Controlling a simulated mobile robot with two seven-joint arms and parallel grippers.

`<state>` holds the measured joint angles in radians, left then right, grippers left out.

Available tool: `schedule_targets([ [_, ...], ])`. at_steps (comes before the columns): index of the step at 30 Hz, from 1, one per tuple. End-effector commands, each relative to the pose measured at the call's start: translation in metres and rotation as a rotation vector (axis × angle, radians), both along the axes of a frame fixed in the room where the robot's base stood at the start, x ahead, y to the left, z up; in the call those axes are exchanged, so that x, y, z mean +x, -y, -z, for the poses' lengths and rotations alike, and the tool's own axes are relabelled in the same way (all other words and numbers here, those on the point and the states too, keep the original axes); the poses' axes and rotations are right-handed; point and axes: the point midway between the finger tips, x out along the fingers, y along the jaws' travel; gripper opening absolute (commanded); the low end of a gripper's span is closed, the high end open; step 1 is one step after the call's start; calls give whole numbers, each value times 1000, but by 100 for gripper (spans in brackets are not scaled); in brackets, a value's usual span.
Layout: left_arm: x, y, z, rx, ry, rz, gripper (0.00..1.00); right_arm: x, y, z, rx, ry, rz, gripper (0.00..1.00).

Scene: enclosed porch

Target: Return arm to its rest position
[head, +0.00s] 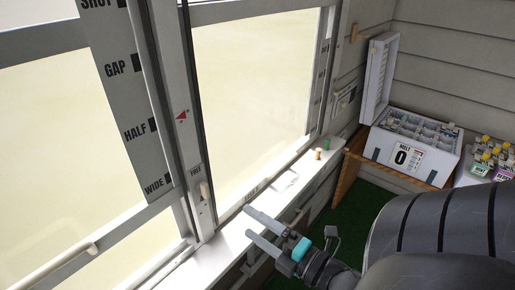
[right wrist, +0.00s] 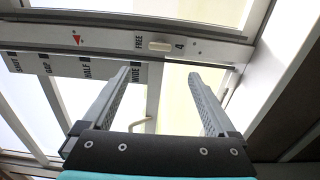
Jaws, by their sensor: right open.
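My right gripper (head: 250,225) is open and empty, near the window sill (head: 222,247) in the head view. Its two grey fingers point left towards the window post (head: 190,150). In the right wrist view the open fingers (right wrist: 159,73) are spread with nothing between them. Beyond them is the post with a cream latch knob (right wrist: 160,46) beside the word FREE. The knob also shows low on the post in the head view (head: 204,190). The gripper looks apart from it. My right arm (head: 420,235) fills the lower right. My left gripper is not in view.
A scale strip (head: 128,95) reads SHUT, GAP, HALF, WIDE, beside a red arrow (head: 182,116). A small green piece (head: 327,144) and a tan peg (head: 318,154) are at the sill's far end. An open white case (head: 445,165) stands on the right. Green floor (head: 350,215) is clear.

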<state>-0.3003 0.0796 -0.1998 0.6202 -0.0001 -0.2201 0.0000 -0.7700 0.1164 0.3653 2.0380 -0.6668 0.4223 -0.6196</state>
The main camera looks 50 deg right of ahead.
Motion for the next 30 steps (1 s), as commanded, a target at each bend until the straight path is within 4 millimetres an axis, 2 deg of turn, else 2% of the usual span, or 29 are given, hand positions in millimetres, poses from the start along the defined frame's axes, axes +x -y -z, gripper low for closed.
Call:
schedule_targets([
  [20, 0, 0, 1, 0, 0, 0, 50, -5, 1, 0, 0, 0, 1, 92],
  [22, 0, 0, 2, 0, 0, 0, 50, -4, 1, 5, 11, -7, 5, 92],
  [23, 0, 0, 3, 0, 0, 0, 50, -4, 2, 10, 22, -14, 10, 92],
  [26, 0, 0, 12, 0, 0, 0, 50, -3, 5, 46, 107, -69, 45, 92],
  [29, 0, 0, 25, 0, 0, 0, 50, -5, 6, 108, 252, -165, 108, 92],
  [30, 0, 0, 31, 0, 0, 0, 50, -7, 6, 138, 319, -214, 139, 92],
])
